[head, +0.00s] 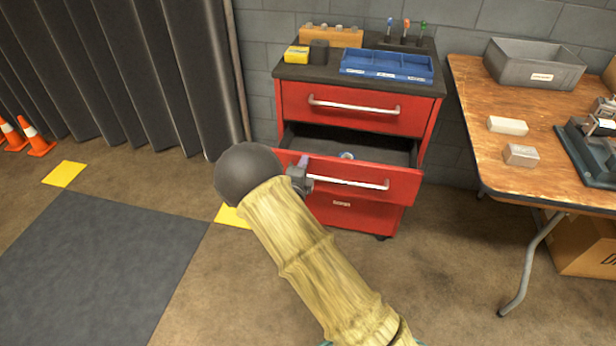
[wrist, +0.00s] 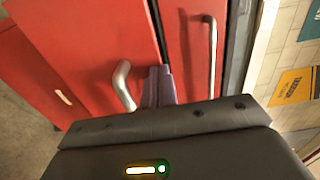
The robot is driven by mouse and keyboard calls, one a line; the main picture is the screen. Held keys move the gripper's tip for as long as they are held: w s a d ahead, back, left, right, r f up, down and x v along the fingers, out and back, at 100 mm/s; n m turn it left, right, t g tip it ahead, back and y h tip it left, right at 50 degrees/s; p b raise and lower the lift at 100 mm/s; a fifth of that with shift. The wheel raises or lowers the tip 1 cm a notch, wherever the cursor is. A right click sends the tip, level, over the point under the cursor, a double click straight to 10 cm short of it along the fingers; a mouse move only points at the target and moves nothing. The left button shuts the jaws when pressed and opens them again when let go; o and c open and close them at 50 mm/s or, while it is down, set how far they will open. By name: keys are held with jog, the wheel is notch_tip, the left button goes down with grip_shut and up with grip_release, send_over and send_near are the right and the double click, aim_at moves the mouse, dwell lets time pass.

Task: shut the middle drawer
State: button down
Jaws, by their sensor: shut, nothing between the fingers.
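The red cabinet's middle drawer (head: 360,176) stands pulled out, its dark inside showing above the red front. A small round blue and white item (head: 346,155) lies in it. The drawer's silver handle (head: 345,183) runs across the front. My gripper (head: 303,163) is shut and empty at the left part of the drawer front, by the handle's left end and the top edge. In the wrist view, the purple-grey fingers (wrist: 158,88) are beside the curved handle end (wrist: 123,88), against or just in front of the drawer front (wrist: 110,40); I cannot tell if they touch.
The top drawer (head: 352,107) and bottom drawer (head: 355,212) are shut. A blue tray (head: 387,77) and small items stand on the cabinet top. A wooden table (head: 480,85) is close on the right.

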jog(key=b+x, duration=0.3)
jog(key=x, duration=0.8)
jog(key=shift+w, duration=0.4)
jog(key=p+v, duration=0.1)
jog(key=v, duration=1.3)
jog(key=shift+p, duration=0.35)
jog(key=shift+d, duration=0.15)
